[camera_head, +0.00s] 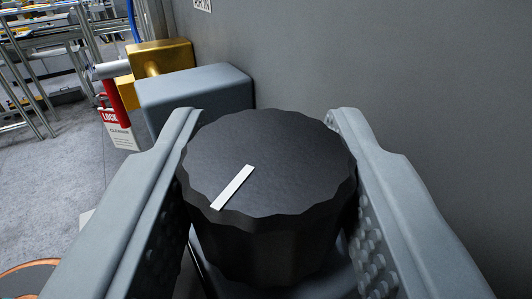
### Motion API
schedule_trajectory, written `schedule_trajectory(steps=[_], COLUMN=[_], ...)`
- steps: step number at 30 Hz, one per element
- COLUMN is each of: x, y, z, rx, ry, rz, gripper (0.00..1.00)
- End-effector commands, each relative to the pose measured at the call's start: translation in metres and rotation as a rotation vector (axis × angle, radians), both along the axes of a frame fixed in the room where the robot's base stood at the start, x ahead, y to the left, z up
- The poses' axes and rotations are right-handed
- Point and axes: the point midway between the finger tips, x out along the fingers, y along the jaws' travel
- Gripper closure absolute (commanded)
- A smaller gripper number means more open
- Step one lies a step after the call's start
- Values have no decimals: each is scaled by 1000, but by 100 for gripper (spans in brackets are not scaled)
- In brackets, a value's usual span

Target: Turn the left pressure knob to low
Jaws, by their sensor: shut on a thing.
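A large black knob (290,170) with a scalloped rim fills the middle of the view. A white pointer mark (233,187) on its top face runs from near the centre down to the lower left edge. My gripper (268,135) has one grey finger on each side of the knob and is shut on it. The textured pads face the knob's sides. The knob's base is mostly hidden below it, and no low marking or scale shows.
A grey wall (400,80) stands behind and to the right. Behind the knob are a grey block (195,92), a brass-coloured fitting (162,62) and a red lock tag (118,135). Metal racks (35,55) stand at the far left over open floor (55,170).

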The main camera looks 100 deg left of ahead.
Motion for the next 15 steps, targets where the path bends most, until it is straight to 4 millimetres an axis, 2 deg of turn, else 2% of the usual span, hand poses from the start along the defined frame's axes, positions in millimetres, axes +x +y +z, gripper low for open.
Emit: schedule_trajectory(steps=[15], x=[1], y=[0], z=[0], rx=[0], ry=[0], rz=[149], gripper=[85])
